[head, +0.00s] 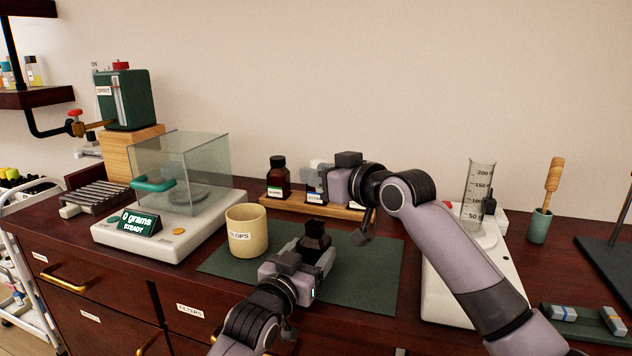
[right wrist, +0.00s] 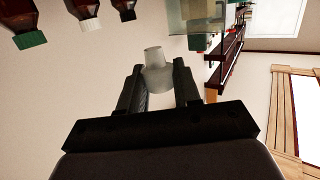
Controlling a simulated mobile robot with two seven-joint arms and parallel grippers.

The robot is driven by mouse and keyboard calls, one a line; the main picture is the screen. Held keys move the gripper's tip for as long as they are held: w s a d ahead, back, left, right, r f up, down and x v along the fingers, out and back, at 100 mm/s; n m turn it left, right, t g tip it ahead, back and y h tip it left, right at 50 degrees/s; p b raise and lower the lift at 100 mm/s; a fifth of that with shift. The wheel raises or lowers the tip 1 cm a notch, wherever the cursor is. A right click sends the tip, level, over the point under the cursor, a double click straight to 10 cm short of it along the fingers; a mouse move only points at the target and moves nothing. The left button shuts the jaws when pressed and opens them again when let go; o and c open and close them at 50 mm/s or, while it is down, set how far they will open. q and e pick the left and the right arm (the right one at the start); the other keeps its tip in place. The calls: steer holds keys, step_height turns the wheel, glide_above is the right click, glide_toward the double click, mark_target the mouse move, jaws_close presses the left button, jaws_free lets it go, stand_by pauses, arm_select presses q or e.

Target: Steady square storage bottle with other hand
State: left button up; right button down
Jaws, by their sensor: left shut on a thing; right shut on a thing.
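A small dark brown bottle (head: 316,236), which looks like the square storage bottle, stands over the green mat (head: 365,285). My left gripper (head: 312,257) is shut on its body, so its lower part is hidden. Its neck shows above the fingers. My right gripper (head: 316,180) is at the wooden bottle rack, up and behind the dark bottle and apart from it. In the right wrist view, the right gripper (right wrist: 158,90) is shut on a pale, frosted stopper-like piece (right wrist: 154,62). My fingers partly hide this piece.
A brown bottle (head: 277,177) stands on the wooden rack (head: 285,203). A tan slops beaker (head: 247,231) is left of my left gripper. Further left is a balance (head: 180,232) with a clear cover. A graduated cylinder (head: 478,195) stands right, behind my right arm. The mat's right part is clear.

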arm_select(q)
steer(key=shift+f, duration=0.5)
arm_select(e)
steer(key=w+d+r, duration=0.2)
steer(key=w, duration=0.3)
steer(key=shift+d+r, duration=0.15)
steer(key=shift+r, duration=0.2)
arm_select(q)
steer(key=o, duration=1.3)
steer(key=shift+c, duration=0.2)
steer(key=shift+r, duration=0.15)
steer(key=shift+r, duration=0.1)
